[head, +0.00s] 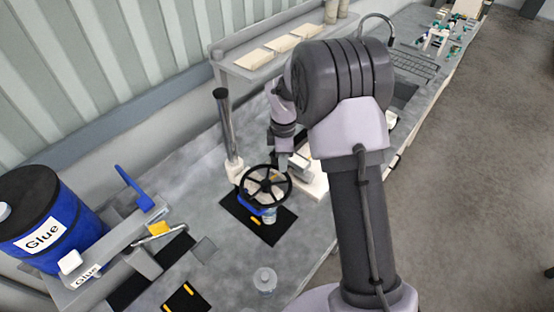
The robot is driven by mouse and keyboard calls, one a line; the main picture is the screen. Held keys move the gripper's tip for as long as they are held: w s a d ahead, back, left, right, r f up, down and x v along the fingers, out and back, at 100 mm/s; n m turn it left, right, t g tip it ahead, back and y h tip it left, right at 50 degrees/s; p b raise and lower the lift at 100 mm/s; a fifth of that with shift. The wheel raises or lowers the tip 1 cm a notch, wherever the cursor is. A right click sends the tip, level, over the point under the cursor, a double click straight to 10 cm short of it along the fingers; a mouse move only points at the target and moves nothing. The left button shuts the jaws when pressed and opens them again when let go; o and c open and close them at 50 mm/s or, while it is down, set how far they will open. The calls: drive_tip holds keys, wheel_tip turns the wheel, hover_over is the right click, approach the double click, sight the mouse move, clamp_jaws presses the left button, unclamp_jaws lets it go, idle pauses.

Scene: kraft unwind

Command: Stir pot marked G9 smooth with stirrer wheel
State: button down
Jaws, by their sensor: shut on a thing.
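A black spoked stirrer wheel (267,186) stands over a pale pot (269,215) on a black mat (237,214). The pot is mostly hidden under the wheel, and I cannot read a mark on it. A blue part (250,205) sits below the wheel's left rim. My gripper (284,172) is at the wheel's far right side, shut on the wheel as far as I can see. My arm hides part of the bench behind it.
A blue glue drum (45,225) stands at the left, beside a grey stand with a blue lever (134,188). A dark post (228,130) rises behind the wheel. A small clear jar (265,280) stands in front.

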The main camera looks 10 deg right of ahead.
drive_tip(key=s+m, duration=0.1)
drive_tip(key=d+m+b, duration=0.1)
drive_tip(key=shift+s+f+m, duration=0.1)
drive_tip(key=shift+s+m, duration=0.25)
drive_tip(key=shift+m, duration=0.05)
drive_tip(key=s+m, duration=0.1)
drive_tip(key=m+b, duration=0.1)
drive_tip(key=shift+s+d+m, duration=0.1)
drive_tip(key=shift+s+m, duration=0.25)
drive_tip(key=shift+m, duration=0.05)
drive_tip(key=s+m+b, duration=0.1)
drive_tip(key=m, duration=0.1)
drive_tip(key=s+m+b, duration=0.1)
drive_tip(key=s+m, duration=0.1)
drive_tip(key=s+m+b, duration=0.1)
drive_tip(key=m, duration=0.1)
drive_tip(key=s+a+m+b, duration=0.1)
drive_tip(key=m, duration=0.1)
drive_tip(key=shift+a, duration=0.15)
drive_tip(key=shift+s+a+m+b, duration=0.4)
drive_tip(key=shift+a+m+b, duration=0.05)
drive_tip(key=shift+m, duration=0.5)
drive_tip(key=shift+s+a+m+b, duration=0.4)
drive_tip(key=shift+m+b, duration=0.05)
drive_tip(key=shift+m, duration=0.5)
drive_tip(key=c, duration=1.3)
unclamp_jaws()
drive_tip(key=shift+a, duration=0.1)
